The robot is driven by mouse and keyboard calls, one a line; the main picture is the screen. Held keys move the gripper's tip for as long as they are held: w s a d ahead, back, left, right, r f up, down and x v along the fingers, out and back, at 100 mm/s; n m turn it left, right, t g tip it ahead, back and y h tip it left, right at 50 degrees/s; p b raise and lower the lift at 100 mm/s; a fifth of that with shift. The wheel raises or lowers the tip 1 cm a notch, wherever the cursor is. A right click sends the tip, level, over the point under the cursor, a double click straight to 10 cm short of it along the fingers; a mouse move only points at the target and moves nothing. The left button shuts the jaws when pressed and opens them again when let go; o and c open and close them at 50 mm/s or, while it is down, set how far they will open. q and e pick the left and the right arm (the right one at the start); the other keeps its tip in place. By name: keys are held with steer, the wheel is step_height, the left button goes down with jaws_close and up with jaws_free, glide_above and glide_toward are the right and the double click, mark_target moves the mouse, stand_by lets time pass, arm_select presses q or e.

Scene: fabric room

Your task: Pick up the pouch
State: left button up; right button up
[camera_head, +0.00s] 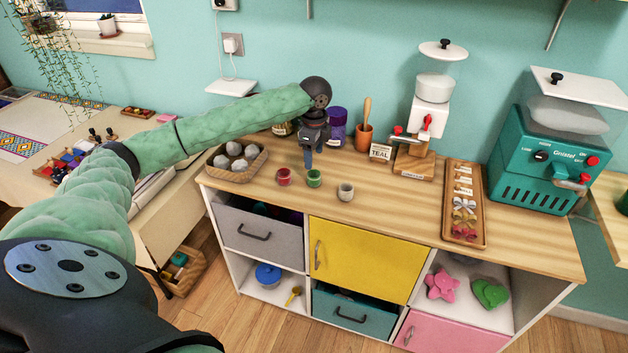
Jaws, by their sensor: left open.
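I cannot make out a pouch for certain in this view. My left gripper (308,160) is open and points down above the back middle of the wooden counter (390,205). Nothing shows between its fingers, though they are small and dark here. Below it stand a small red pot (284,177), a small green pot (314,178) and a small grey-white pot (345,192). A purple jar (337,125) stands just behind the gripper and is partly hidden by it. My right gripper is not in view.
A basket of pale balls (236,167) is left of the pots. A terracotta cup (364,137), a white-and-wood dispenser (431,118), a wooden tray (464,205) and a teal machine (545,160) stand to the right. Bare counter lies in front of the pots.

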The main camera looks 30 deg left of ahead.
mark_target(313, 174)
arm_select(q)
steer(key=shift+s+d+f+m+p, duration=0.1)
steer(key=shift+s+f+m+p, duration=0.1)
steer(key=shift+f+m, duration=0.45)
steer(key=shift+s+d+f+m+p, duration=0.15)
steer(key=shift+f+m, duration=0.2)
steer(key=shift+f, duration=0.5)
steer(key=shift+w+a+f, duration=0.1)
steer(key=shift+f, duration=0.3)
step_height(313, 174, down, 4)
steer(key=shift+a+f+p, duration=0.1)
steer(key=shift+p, duration=0.6)
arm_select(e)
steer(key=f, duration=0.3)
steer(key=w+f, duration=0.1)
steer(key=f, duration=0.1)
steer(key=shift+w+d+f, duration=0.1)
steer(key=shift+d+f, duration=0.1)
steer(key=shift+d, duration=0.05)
arm_select(q)
steer(key=c, duration=1)
